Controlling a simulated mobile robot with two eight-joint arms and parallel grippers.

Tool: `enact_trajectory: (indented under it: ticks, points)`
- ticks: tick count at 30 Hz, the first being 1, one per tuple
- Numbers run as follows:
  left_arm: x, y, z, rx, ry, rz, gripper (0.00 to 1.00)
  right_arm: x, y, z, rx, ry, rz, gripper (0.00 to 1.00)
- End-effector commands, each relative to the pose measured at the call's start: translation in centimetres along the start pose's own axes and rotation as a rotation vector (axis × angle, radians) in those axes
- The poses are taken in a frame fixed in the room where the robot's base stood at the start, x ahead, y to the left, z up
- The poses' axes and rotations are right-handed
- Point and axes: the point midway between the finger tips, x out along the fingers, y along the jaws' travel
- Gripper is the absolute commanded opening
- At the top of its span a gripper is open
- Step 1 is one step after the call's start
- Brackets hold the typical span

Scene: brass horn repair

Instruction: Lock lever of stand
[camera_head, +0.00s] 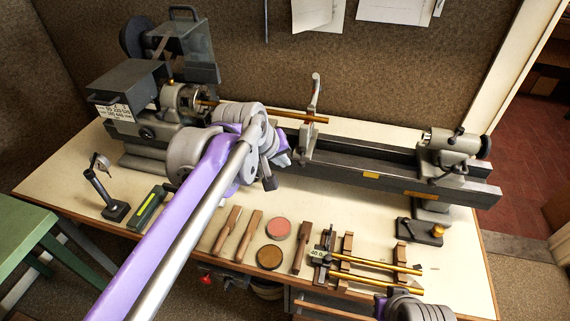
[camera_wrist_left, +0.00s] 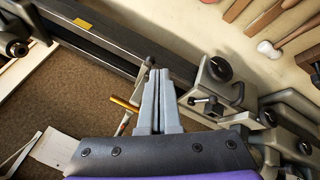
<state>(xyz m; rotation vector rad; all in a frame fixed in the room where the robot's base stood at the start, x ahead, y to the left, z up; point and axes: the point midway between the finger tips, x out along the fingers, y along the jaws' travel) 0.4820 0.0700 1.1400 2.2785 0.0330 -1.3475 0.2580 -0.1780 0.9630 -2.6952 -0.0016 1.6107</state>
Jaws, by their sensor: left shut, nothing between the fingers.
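A stand (camera_head: 315,92) with a pale upright arm rises behind the lathe bed, beside the brass rod (camera_head: 316,118). In the left wrist view, the rod's end (camera_wrist_left: 123,103) shows left of my fingers, with part of the pale arm (camera_wrist_left: 122,125). I cannot tell which part is the lock lever. My right gripper is not visible.
The lathe bed (camera_head: 375,168) runs to a tailstock (camera_head: 455,150) at right; the headstock (camera_head: 130,82) is at left. Wooden tools, two round tins (camera_head: 278,228) and a rack with brass tubes (camera_head: 375,279) occupy the bench front. My right arm shows at the bottom.

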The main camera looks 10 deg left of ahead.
Motion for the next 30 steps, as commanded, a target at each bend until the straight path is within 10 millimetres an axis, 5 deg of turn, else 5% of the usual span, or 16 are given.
enact_trajectory:
  ticks: [7, 24, 28, 30]
  points:
    - [-2.8, 0.3, 0.3, 0.000, -0.001, 0.000, 0.00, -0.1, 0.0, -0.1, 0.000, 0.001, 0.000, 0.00]
    - [-3.0, 0.2, 0.5, 0.003, -0.001, -0.002, 0.00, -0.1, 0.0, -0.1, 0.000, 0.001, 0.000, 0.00]
    - [-2.9, -2.1, 2.2, 0.044, 0.004, -0.024, 0.00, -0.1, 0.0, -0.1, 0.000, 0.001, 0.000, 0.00]
    - [-2.6, -4.8, 4.3, 0.094, 0.009, -0.051, 0.00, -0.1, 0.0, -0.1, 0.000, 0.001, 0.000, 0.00]
